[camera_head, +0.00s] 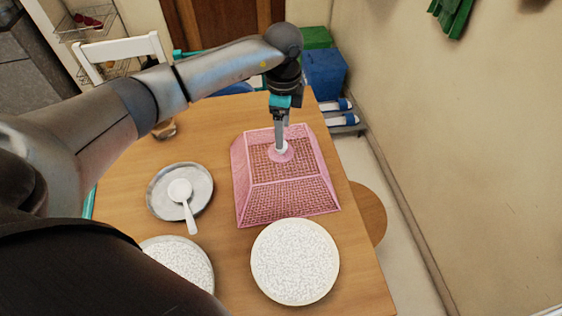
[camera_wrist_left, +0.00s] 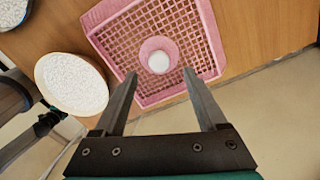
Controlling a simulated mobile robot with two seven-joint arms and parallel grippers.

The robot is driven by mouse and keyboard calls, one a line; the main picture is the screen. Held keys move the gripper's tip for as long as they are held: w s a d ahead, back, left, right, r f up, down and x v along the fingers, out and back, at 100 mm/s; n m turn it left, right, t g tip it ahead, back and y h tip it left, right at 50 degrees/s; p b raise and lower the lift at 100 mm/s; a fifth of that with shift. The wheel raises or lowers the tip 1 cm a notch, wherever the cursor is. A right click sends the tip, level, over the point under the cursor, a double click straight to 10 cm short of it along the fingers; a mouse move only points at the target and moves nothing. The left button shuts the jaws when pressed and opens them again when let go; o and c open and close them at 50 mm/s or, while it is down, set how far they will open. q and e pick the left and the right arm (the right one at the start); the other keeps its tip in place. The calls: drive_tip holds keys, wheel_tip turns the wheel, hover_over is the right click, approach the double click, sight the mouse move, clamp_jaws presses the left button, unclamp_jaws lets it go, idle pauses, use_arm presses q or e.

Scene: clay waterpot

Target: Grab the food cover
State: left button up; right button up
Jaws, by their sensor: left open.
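The pink mesh food cover (camera_head: 287,193) stands on the wooden table in the head view, with a pale round knob on its top. My left gripper (camera_head: 281,147) comes down over the knob from above. In the left wrist view, the food cover (camera_wrist_left: 197,30) lies beyond the fingers of my left gripper (camera_wrist_left: 158,80). The fingers are open, and the white knob (camera_wrist_left: 159,62) shows between and just ahead of their tips. I cannot tell if either finger touches it. My right gripper is not in view.
A white-filled round plate (camera_head: 295,262) sits in front of the cover. A grey plate (camera_head: 160,205) with a white spoon (camera_head: 187,208) is to its left, and another filled plate (camera_head: 180,262) is nearer. A blue box (camera_head: 324,73) and a wall are beyond the table's right edge.

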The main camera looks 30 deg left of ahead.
sight(281, 161)
use_arm(q)
wheel_tip(281, 161, down, 4)
drive_tip(key=shift+s+a+r, duration=0.1)
drive_tip(key=shift+a, duration=0.05)
clamp_jaws()
idle(0.6)
idle(0.8)
